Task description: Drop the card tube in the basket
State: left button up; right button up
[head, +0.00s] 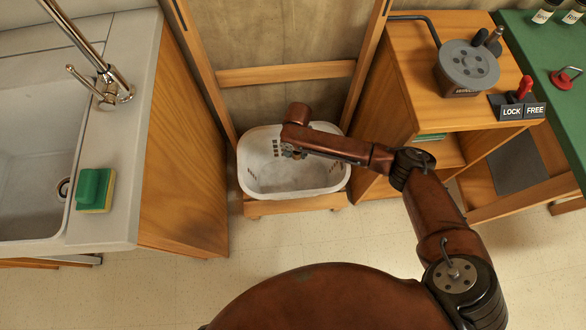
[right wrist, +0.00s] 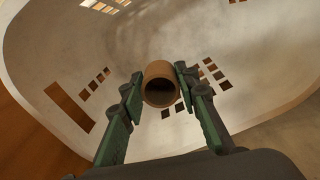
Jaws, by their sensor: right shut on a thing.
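The white basket (head: 252,185) stands on a low wooden base on the floor between the sink cabinet and the wooden cabinet, and its slotted wall fills much of the right wrist view (right wrist: 245,50). My right arm reaches over it, with the right gripper (head: 291,153) at the basket's opening, mostly hidden by the arm. In the right wrist view the right gripper (right wrist: 161,82) is shut on the brown card tube (right wrist: 152,72), whose open round end faces the camera. I cannot make out the tube in the head view. My left gripper is not in view.
The sink cabinet (head: 180,150) is close to the basket's left. A wooden cabinet (head: 390,120) stands to its right, with a grey round device (head: 467,66) and a LOCK/FREE switch (head: 520,105) on top. A wooden frame (head: 285,73) rises behind. The floor in front is clear.

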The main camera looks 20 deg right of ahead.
jog(key=o, duration=0.9)
notch_tip(320, 180, up, 8)
jog(key=shift+f, duration=0.25)
dwell(0.4)
